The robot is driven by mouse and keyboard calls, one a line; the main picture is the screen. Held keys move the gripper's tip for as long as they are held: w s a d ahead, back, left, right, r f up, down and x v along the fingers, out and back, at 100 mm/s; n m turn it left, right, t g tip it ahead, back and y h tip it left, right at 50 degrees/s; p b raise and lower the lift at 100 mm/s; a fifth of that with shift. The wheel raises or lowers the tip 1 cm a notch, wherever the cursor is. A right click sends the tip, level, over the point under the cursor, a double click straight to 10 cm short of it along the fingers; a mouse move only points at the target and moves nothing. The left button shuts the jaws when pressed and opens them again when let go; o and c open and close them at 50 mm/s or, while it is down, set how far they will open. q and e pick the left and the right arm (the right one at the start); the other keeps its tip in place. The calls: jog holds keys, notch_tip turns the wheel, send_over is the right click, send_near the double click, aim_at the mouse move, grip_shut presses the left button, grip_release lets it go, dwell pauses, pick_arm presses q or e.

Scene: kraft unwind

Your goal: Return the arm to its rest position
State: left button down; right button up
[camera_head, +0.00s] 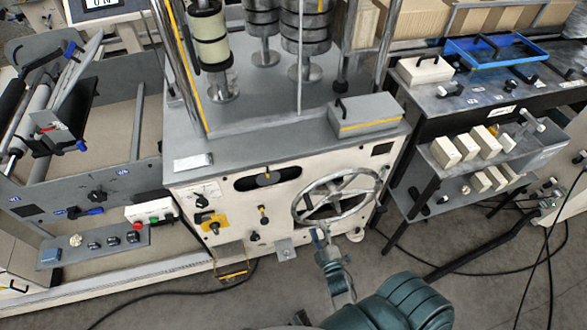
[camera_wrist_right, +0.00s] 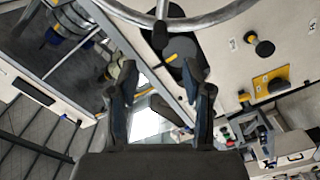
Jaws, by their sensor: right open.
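My right arm comes in from the bottom right in the head view. Its gripper (camera_head: 320,236) is just below the spoked metal handwheel (camera_head: 297,207) on the front of the cream machine. In the wrist view the two dark fingers of the right gripper (camera_wrist_right: 160,92) are spread apart with nothing between them. The handwheel rim (camera_wrist_right: 192,24) curves across the top of that view, beyond the fingertips. Whether a finger touches the wheel cannot be told from the head view. My left gripper is not in view.
The cream machine's panel (camera_head: 230,237) carries several knobs and a yellow switch plate (camera_head: 214,222). A dark workbench (camera_head: 415,120) with a blue tray (camera_head: 500,62) and shelves of blocks stands at right. Black cables (camera_head: 460,269) cross the floor. Bare floor (camera_head: 250,300) shows in front.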

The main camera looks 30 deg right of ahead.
jog(key=shift+f, duration=0.1)
jog(key=s+a+f+m+g+y, duration=0.1)
jog(key=s+a+f+g, duration=0.2)
jog(key=f, duration=0.6)
jog(key=s+a+f+m+g+y, duration=0.2)
jog(key=s+a+f, duration=0.15)
jog(key=f, duration=0.55)
jog(key=s+a+f+m+g+y, duration=0.1)
jog(key=s+a+f+g, duration=0.25)
jog(key=f, duration=0.55)
jog(key=s+d+f+m+g, duration=0.1)
jog(key=s+f+g, duration=0.3)
jog(key=s, duration=0.8)
jog(key=s+d+f+m+g, duration=0.1)
jog(key=s+f+g, duration=0.3)
jog(key=s+f, duration=0.5)
jog(key=s+m, duration=0.1)
jog(key=s, duration=0.2)
jog(key=shift+s+d+f, duration=0.2)
